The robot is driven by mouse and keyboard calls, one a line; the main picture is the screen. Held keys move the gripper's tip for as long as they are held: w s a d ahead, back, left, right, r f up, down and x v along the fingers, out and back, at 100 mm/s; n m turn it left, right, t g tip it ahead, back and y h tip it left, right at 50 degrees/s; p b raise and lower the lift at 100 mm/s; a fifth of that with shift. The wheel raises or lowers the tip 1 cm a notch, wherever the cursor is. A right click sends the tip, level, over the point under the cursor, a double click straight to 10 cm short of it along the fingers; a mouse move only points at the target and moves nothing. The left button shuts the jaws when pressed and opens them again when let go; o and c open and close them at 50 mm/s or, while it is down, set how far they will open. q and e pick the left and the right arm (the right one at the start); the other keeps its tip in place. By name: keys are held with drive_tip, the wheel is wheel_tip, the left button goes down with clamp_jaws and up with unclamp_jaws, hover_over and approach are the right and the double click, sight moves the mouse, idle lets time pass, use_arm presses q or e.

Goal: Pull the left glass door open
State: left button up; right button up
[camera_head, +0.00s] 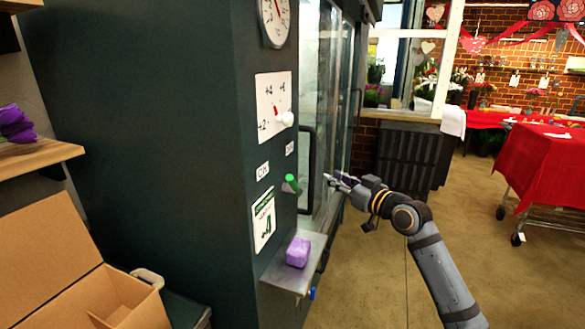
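The left glass door (326,95) is the nearer door on the front of a dark green cabinet, seen at a steep angle. It looks closed. Its dark upright handle (303,170) stands at the near edge of the glass. My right gripper (329,180) reaches in from the lower right, in front of the glass and a little right of the handle. It appears apart from the handle, with nothing visible in its fingers. The fingers are small, so their opening is unclear. My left gripper is not in view.
The cabinet side (150,120) carries a gauge (274,20), a dial panel (272,100) and a green knob (291,184). A purple block (298,252) sits on a small ledge below. A cardboard box (60,265) stands at lower left. Open floor (375,265) lies right of the cabinet.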

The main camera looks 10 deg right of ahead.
sight(314, 166)
drive_tip(key=x, duration=0.3)
drive_tip(key=p+x, duration=0.1)
drive_tip(key=x, duration=0.2)
drive_tip(key=r+p+x, duration=0.1)
drive_tip(key=x, duration=0.3)
drive_tip(key=shift+s+a, duration=0.1)
drive_tip(key=shift+a, duration=0.2)
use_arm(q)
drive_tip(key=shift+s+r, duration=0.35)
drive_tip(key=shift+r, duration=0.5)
use_arm(e)
clamp_jaws()
